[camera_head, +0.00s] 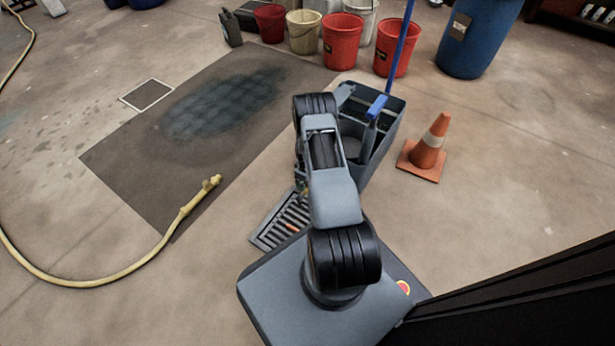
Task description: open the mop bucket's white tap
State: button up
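The mop bucket (383,146) is a dark grey, box-shaped bucket standing on the floor beyond my arm. A blue mop handle rises above it. My arm covers the bucket's left and near sides. I cannot see the white tap. My gripper is hidden behind my own arm links, so its fingers and its distance from the tap cannot be told. A few small, unclear parts show at the arm's left edge, above the floor grate.
A floor grate (277,222) lies left of my base. A yellow hose (110,276) curves across the left floor beside a dark wet mat (150,160). An orange cone (429,152) stands right of the bucket. Several pails and a blue drum (478,38) stand behind.

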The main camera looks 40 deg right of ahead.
jog(key=shift+o, duration=1)
jog(key=shift+s, duration=0.1)
jog(key=shift+r, duration=0.2)
notch_tip(320, 180, up, 14)
jog(key=p, duration=0.6)
jog(key=shift+f, duration=0.25)
